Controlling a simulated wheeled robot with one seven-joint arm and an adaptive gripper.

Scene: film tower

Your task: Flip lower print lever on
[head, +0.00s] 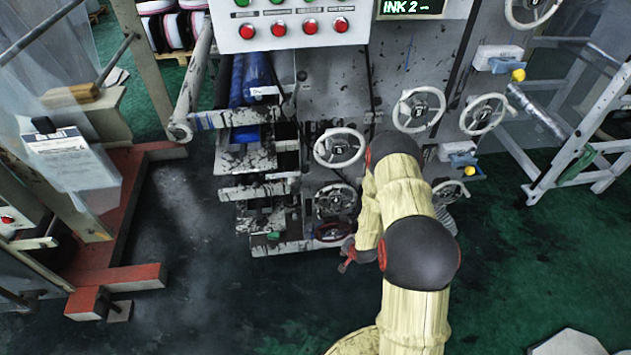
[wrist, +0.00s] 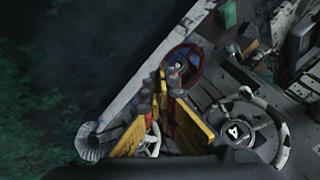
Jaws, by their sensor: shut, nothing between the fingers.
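The lower lever unit (head: 460,150) is a pale box with a blue part on the right side of the machine. Its yellow knob (head: 470,171) hangs at the lower right. A similar unit (head: 500,58) with a yellow knob (head: 518,75) sits higher up. I cannot tell which way either lever is set. My gripper (head: 347,265) is low in front of the machine, left of the lower lever and apart from it, partly hidden by my arm. In the wrist view my gripper (wrist: 162,78) is shut and empty, its fingertips near a dark red handwheel (wrist: 182,68). No yellow knob is clear there.
Pale handwheels (head: 340,148) (head: 418,110) stick out from the machine face; one with a 4 on its hub (wrist: 240,130) is close to my fingers. A control panel (head: 290,26) with red and green buttons is above. Dark green floor (head: 540,240) is open at right.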

